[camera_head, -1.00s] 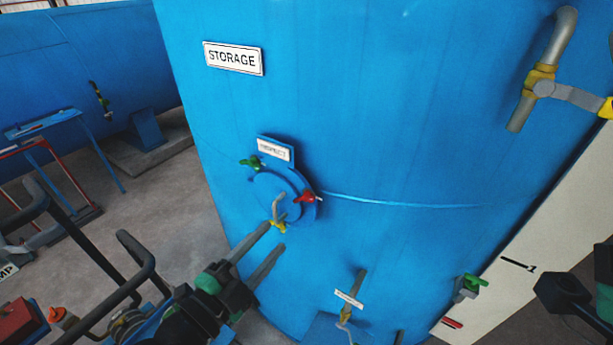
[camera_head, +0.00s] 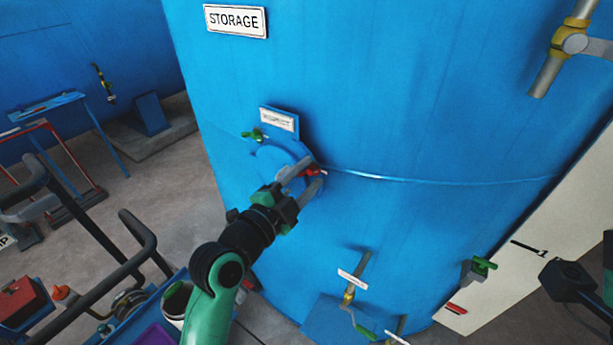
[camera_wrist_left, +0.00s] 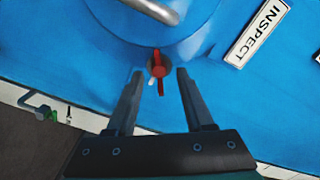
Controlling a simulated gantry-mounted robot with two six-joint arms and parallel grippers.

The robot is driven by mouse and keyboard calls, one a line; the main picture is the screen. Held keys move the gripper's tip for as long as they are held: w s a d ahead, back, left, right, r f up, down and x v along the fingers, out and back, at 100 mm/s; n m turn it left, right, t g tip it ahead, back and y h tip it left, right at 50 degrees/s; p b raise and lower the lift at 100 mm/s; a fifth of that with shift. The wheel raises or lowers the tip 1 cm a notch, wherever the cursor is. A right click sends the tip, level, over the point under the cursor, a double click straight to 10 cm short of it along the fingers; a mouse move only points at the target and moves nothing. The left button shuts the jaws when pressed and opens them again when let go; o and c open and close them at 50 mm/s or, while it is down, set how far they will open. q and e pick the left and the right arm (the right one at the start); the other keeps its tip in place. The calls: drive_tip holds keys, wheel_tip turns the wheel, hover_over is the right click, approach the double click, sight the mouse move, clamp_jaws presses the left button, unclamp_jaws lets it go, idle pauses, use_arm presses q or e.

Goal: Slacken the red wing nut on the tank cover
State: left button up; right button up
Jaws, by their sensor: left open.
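The red wing nut (camera_head: 314,172) sits at the right edge of the round blue tank cover (camera_head: 271,160). My left gripper (camera_head: 311,176) is at the nut, its fingers partly covering the cover and the nut. In the left wrist view the nut (camera_wrist_left: 158,66) shows between and just beyond the open fingertips (camera_wrist_left: 160,74), with a gap on each side. Its red wings run roughly along the fingers, and a small whitish piece shows beside it. A green wing nut (camera_head: 254,135) is at the cover's upper left. My right gripper's fingers do not show.
An INSPECT plate (camera_wrist_left: 257,31) stands above the cover, and a grey handle (camera_wrist_left: 153,10) is on the cover. A STORAGE sign (camera_head: 235,20) is higher on the tank. Pipes with a yellow fitting (camera_head: 568,40) are upper right. A green-handled valve (camera_head: 482,265) is lower right.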

use_arm(q)
clamp_jaws()
drive_tip(key=shift+n, duration=0.8)
unclamp_jaws()
drive_tip(key=p+v, duration=0.4)
drive_tip(key=v, duration=0.7)
drive_tip(key=shift+s+a, duration=0.15)
drive_tip(key=shift+s, duration=0.15)
